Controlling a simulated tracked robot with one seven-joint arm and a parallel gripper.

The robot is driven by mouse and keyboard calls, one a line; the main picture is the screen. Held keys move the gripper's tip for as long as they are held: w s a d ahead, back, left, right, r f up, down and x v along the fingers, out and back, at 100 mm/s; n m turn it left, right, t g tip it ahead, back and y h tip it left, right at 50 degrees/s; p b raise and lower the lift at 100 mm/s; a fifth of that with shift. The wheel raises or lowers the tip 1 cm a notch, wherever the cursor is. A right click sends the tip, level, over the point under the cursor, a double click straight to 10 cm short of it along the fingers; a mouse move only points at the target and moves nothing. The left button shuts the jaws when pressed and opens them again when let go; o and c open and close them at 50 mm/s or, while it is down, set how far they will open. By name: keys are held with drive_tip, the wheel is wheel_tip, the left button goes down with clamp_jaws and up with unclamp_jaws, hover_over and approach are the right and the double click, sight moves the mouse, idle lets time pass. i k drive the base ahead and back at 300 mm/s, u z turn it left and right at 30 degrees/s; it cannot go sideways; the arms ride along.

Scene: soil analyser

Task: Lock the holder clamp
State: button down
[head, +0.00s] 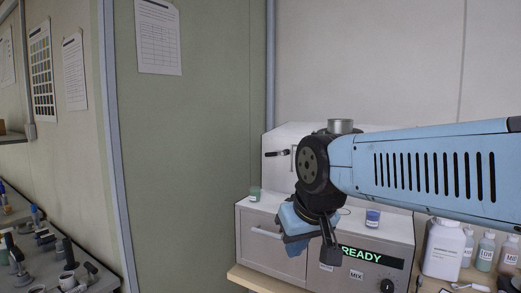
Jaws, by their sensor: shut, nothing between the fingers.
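The soil analyser (265,245) is a pale cabinet on a wooden bench, with a green READY display (362,256). A black-handled lever (278,154), possibly the holder clamp, lies roughly level on its raised back panel. Whether it is locked cannot be told. A small bracket (293,156) beside it is partly hidden by my wrist. My gripper (328,257) hangs pointing down in front of the analyser, left of the display. Its fingers are shut and hold nothing. My gripper appears below the lever and to its right. My arm hides the right part of the back panel.
A green-capped jar (254,194) and a blue jar (373,217) stand on the analyser's ledge. A white bottle (444,248) and several smaller bottles (486,251) crowd the bench at right. A bench with tools (50,245) is at far left.

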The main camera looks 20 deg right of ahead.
sight(282, 153)
drive_tip(key=z, duration=0.05)
drive_tip(key=i, duration=0.9)
drive_tip(key=u, duration=0.1)
